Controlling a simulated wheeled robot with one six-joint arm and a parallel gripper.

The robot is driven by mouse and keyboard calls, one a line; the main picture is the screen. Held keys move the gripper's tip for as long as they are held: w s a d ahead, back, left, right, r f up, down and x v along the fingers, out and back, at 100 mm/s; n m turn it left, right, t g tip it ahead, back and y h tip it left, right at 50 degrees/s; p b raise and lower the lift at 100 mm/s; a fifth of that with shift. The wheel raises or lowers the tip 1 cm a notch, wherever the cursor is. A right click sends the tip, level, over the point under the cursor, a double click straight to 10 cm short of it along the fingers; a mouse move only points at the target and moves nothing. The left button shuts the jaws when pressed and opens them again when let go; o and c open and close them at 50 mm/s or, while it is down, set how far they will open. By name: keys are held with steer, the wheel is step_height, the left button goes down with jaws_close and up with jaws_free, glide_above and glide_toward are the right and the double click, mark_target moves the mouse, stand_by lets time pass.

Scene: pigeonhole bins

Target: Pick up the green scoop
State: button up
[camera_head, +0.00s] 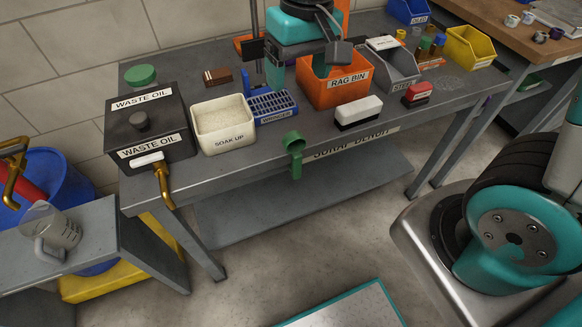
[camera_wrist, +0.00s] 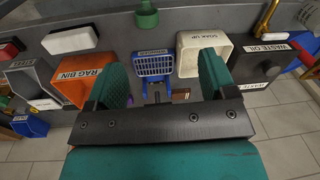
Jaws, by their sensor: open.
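The green scoop (camera_head: 294,150) is at the front edge of the grey bench, its cup up and its handle hanging down over the edge.
Around the scoop are the blue wringer (camera_head: 272,106), the cream soak-up bin (camera_head: 222,140), the orange rag bin (camera_head: 348,93) and a white-topped eraser-like block (camera_head: 358,112). A dark waste oil box (camera_head: 172,112) with a brass tap stands left. Bench surface near the scoop is clear.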

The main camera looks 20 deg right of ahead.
steer(key=m+h, duration=0.1)
steer(key=m, duration=0.1)
glide_above(296, 138)
step_height(296, 138, down, 5)
steer(key=f+b, duration=0.1)
steer(key=f, duration=0.9)
steer(key=shift+w+f, duration=0.1)
steer(key=shift+w, duration=0.1)
steer(key=shift+s+f, duration=0.1)
steer(key=shift+f, duration=2.9)
steer(key=c, duration=1.3)
steer(key=shift+s+r, duration=0.1)
